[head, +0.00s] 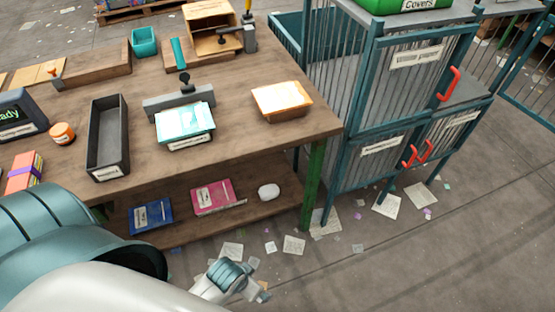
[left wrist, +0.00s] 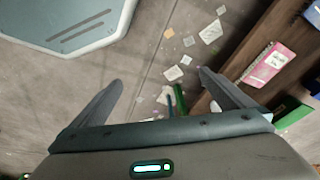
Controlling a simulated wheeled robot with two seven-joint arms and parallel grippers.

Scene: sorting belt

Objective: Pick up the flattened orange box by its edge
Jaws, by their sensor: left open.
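A flat orange piece (head: 282,97), which looks like the flattened orange box, lies on a small wooden tray near the right end of the workbench (head: 235,82). My left arm comes in from the lower left of the head view, and part of it shows below the bench's front edge; its fingers cannot be made out there. In the left wrist view my left gripper (left wrist: 160,80) is open and empty, its fingers apart above the floor. The orange piece is not visible in that view. My right gripper is not in view.
The lower shelf holds a blue binder (head: 151,216), a pink binder (head: 213,196) and a white lump (head: 269,192). On the bench stand a black tray (head: 108,140) and a stack of teal sheets (head: 184,122). A barred teal cage (head: 400,110) stands right of the bench. Papers litter the floor.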

